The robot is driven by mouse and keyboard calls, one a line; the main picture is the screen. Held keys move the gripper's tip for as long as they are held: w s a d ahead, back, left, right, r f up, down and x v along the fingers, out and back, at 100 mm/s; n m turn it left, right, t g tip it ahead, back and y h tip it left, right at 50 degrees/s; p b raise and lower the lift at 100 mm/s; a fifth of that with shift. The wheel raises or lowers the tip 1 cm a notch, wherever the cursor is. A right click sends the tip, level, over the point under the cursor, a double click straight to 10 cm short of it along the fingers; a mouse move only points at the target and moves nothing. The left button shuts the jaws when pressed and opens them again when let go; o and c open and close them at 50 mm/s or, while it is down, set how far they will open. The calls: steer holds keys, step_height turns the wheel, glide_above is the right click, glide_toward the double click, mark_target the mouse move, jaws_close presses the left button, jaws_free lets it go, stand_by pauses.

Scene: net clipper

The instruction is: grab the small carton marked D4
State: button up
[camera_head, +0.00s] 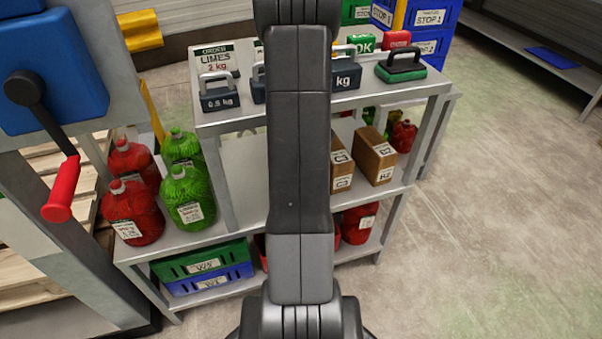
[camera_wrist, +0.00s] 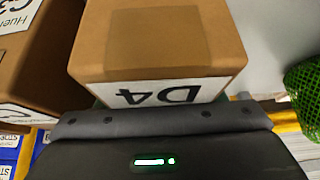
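A brown carton (camera_wrist: 157,45) fills the upper middle of the wrist view, its white label reading D4 upside down. My gripper (camera_wrist: 160,122) shows as a dark bar along the bottom of that view, right at the labelled edge of the carton. It covers the lower part of the label. I cannot see two separate fingertips, nor whether they touch the carton. In the head view my arm hides the gripper, and I cannot make out a D4 label there.
Cartons marked C3 (camera_head: 341,165) and D2/H2 (camera_head: 375,155) stand on the middle shelf. Another carton (camera_wrist: 45,65) is close on the left in the wrist view; green netting (camera_wrist: 302,90) is at right. Weights (camera_head: 219,93) stand on the top shelf (camera_head: 300,107).

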jaws_close()
steer(key=shift+r, duration=0.15)
